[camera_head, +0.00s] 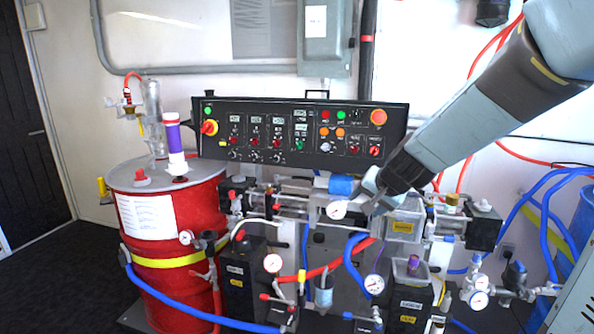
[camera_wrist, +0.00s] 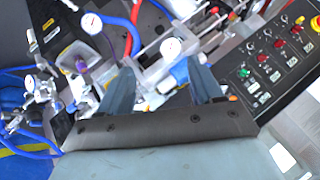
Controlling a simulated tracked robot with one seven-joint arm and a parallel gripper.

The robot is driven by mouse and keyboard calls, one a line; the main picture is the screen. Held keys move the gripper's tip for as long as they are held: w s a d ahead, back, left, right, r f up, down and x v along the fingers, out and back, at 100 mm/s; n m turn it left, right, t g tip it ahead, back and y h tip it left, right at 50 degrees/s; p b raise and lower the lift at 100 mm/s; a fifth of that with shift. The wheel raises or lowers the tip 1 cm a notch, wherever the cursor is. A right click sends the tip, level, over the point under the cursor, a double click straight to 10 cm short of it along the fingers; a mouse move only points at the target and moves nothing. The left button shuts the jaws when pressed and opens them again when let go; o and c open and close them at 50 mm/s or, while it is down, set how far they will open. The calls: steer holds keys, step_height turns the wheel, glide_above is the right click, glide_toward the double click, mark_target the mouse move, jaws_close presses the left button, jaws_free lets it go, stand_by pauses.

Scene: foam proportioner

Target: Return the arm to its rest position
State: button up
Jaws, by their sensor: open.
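My gripper (camera_head: 374,200) reaches in from the upper right in the head view, its tip just in front of the proportioner's metal block and right of a blue-wrapped cylinder (camera_head: 341,186). In the wrist view my gripper (camera_wrist: 162,92) shows two dark fingers spread apart with nothing clearly held between them. A pressure gauge (camera_wrist: 171,47) and the blue-wrapped cylinder (camera_wrist: 186,70) lie beyond the fingertips. Whether the fingers touch the machine cannot be told.
The black control panel (camera_head: 290,132) stands behind the machine, left of my gripper. A red drum (camera_head: 170,250) is at left. Blue hoses (camera_head: 545,190) and red hoses crowd the right. A clear container (camera_head: 404,228) sits below my gripper.

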steer(key=s+d+r+n, duration=0.2)
steer(key=s, duration=0.5)
steer(key=s+d+r+n+g+h, duration=0.1)
steer(key=s+d+r+n, duration=0.1)
steer(key=s, duration=0.6)
steer(key=s+d+r+n+g+h, duration=0.1)
steer(key=s+r, duration=0.2)
steer(key=s, duration=0.5)
steer(key=shift+s+d+r+n, duration=0.15)
steer(key=shift+s+d+n, duration=0.05)
steer(key=shift+d+n, duration=0.2)
